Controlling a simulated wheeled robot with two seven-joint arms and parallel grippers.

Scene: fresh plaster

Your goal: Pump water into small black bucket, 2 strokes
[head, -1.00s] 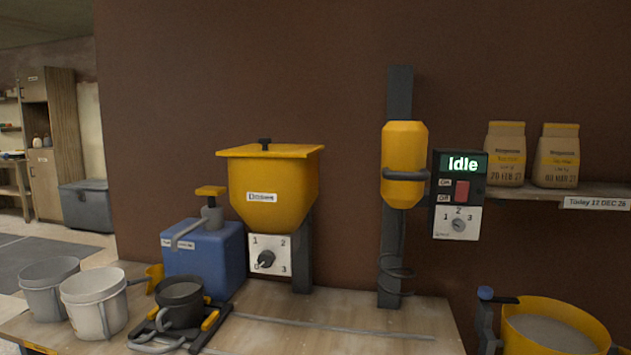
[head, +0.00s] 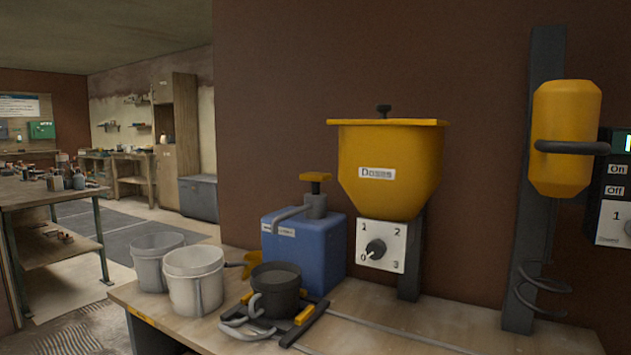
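The small black bucket (head: 276,291) stands upright on a dark carrier with yellow parts (head: 305,315) near the front of the bench. Its inside looks grey; I cannot tell what it holds. The blue water tank (head: 305,248) stands just behind the bucket, with a yellow-topped pump (head: 316,180) on top. A grey spout (head: 289,217) curves from the pump toward the front left, above and behind the bucket. Neither of my grippers shows in the head view.
Two pale buckets (head: 194,281) stand left of the black one. A yellow hopper (head: 389,168) with a dial (head: 375,249) is right of the tank, and a yellow mixer (head: 565,137) on a post is farther right. The bench (head: 430,328) is clear at front right.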

